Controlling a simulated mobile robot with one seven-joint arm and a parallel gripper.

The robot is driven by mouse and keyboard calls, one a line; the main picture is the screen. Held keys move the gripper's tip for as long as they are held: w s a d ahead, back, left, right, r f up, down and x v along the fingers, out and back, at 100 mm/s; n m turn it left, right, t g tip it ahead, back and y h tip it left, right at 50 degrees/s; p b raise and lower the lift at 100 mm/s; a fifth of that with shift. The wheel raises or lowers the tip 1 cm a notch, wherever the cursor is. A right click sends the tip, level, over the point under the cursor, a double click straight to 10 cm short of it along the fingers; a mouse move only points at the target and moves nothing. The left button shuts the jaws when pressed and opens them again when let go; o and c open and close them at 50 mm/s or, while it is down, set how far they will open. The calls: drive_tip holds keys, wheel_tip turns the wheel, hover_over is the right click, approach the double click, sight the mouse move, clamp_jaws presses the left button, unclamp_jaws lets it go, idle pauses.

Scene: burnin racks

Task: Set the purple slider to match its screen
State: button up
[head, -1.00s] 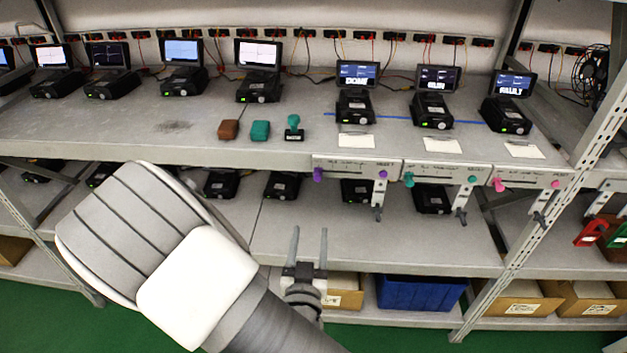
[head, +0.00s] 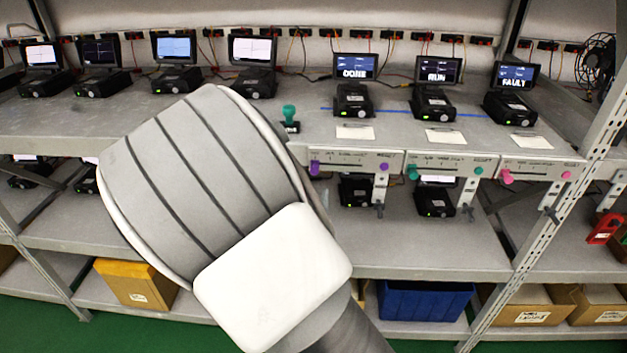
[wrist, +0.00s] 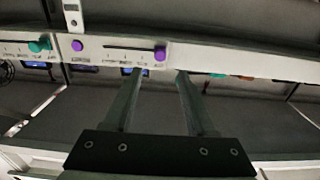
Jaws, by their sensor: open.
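The purple slider (head: 315,167) is a round knob at the left end of its slot on the leftmost panel under the shelf edge. Its screen (head: 355,66) above reads DONE. A smaller purple button (head: 384,167) sits at the panel's right end. The panel's printed labels are too small to read. In the wrist view, which looks upside down, the slider knob (wrist: 160,53) appears just past my fingertips, in line with the gap. My gripper (wrist: 160,71) is open and empty; I cannot tell whether it touches the knob. In the head view my arm hides it.
To the right are panels with a teal slider (head: 412,172) and a pink slider (head: 507,176), under screens reading RUN and FAULT. A teal-handled stamp (head: 290,118) stands on the shelf. A bracket (head: 380,190) hangs below the purple panel. The lower shelf (head: 440,255) has free room.

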sight(315, 172)
drive_tip(key=w, duration=0.7)
drive_tip(key=shift+w+d, duration=0.2)
drive_tip(key=shift+w, duration=0.15)
drive_tip(key=shift+c, duration=0.3)
clamp_jaws()
idle(0.4)
idle(0.4)
